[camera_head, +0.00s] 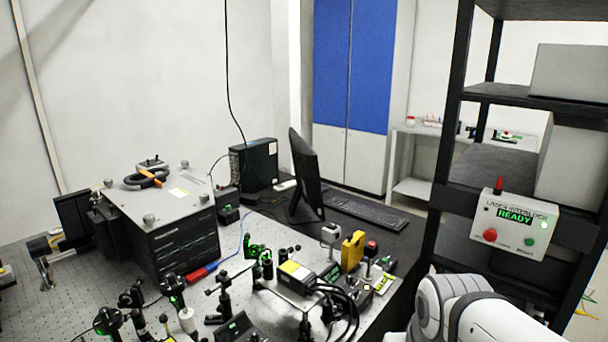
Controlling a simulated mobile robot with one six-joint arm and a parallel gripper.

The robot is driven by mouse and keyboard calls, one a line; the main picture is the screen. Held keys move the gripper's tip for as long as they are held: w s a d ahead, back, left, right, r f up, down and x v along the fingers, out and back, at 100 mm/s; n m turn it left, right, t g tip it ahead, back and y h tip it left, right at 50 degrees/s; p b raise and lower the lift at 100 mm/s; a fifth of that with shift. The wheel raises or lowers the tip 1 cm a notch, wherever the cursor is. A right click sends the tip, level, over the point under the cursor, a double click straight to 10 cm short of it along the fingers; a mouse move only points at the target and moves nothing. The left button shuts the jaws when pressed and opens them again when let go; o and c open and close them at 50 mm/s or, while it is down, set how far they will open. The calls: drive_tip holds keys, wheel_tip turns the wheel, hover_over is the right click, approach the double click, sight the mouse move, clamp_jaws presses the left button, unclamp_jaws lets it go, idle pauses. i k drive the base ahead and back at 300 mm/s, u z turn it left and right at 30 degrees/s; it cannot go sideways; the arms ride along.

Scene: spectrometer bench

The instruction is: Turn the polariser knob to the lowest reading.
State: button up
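Several small black optic mounts on posts stand on the optical bench (70,305) at the lower left and middle. Some show green glow, such as the mount (173,288) left of centre and the mount (108,321) at the bottom left. I cannot tell which of them carries the polariser knob. A dark box (238,328) with a small greenish patch is at the bottom edge; no reading on it is legible. My gripper is not in view; only a white part of my arm shows at the lower right.
A black instrument (180,248) stands at the back left, and a monitor (306,170) behind the bench. A yellow block (352,250) and cables are near the right side. A shelf rack on the right carries a laser interlock box (514,225) reading READY.

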sight(104, 313)
drive_tip(key=u, duration=1.15)
drive_tip(key=k, duration=0.4)
drive_tip(key=u, duration=0.5)
drive_tip(key=i, duration=0.5)
drive_tip(key=u, duration=0.05)
